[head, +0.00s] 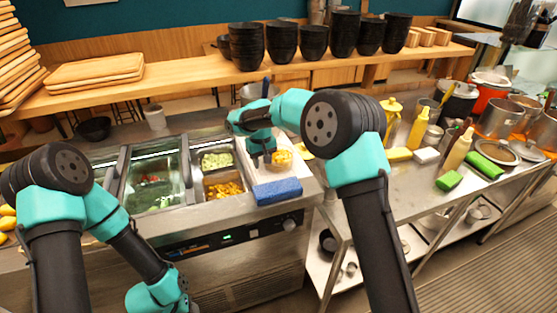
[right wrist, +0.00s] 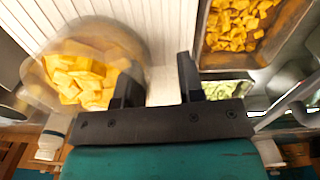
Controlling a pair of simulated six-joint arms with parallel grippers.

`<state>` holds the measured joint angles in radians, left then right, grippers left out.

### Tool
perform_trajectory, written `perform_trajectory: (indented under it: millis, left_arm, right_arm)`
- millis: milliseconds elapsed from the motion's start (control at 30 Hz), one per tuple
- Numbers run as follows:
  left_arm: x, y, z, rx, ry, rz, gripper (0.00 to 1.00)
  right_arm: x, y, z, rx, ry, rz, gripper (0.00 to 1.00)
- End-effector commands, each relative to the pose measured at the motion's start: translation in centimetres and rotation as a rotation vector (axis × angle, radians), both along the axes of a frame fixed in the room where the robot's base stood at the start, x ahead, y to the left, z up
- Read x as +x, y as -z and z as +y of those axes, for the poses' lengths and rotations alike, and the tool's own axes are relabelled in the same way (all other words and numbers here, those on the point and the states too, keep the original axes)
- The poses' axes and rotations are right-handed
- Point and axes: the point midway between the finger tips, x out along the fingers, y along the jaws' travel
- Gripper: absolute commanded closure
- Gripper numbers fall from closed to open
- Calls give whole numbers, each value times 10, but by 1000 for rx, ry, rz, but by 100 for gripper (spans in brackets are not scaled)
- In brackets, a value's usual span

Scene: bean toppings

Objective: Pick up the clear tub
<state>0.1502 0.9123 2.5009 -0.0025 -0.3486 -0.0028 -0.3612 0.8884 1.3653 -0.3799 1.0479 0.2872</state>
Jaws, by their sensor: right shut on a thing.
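The clear tub (head: 283,157) holds yellow cubes and is at the white board right of the topping wells. In the right wrist view the tub (right wrist: 85,75) is at the left, with its wall reaching between my fingers. My right gripper (head: 264,163) is at the tub's left side. In the wrist view the right gripper (right wrist: 158,88) has its fingers some way apart, shut on the tub's wall. I cannot tell whether the tub touches the board. My left arm comes in at the lower left, and its gripper is not visible.
A blue sponge or block (head: 277,191) lies in front of the tub. Wells with yellow cubes (head: 222,188) and green pieces (head: 217,160) are to the left. Stacked black bowls (head: 245,47) stand on the shelf behind. A yellow bottle (head: 418,128) stands on the right counter.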

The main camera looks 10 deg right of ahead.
Motion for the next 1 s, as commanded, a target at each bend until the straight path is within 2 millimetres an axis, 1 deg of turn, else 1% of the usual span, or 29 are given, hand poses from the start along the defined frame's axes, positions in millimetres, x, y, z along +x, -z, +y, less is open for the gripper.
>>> perform_trajectory:
  millis: [200,333,367,467,800,900,1000]
  left_arm:
    - [0,0,0,0,0,0,57]
    - [0,0,0,0,0,0,57]
    - [0,0,0,0,0,0,57]
    - [0,0,0,0,0,0,57]
    - [0,0,0,0,0,0,57]
    - [0,0,0,0,0,0,57]
    - [0,0,0,0,0,0,57]
  right_arm:
    - [0,0,0,1,0,1,94]
    - [0,-6,0,1,0,-1,94]
    - [0,-9,0,2,0,-2,99]
    - [0,-21,0,2,0,-2,100]
    - [0,-82,0,1,1,-3,100]
    - [0,-93,0,0,0,-1,100]
    - [0,-99,0,1,0,-1,100]
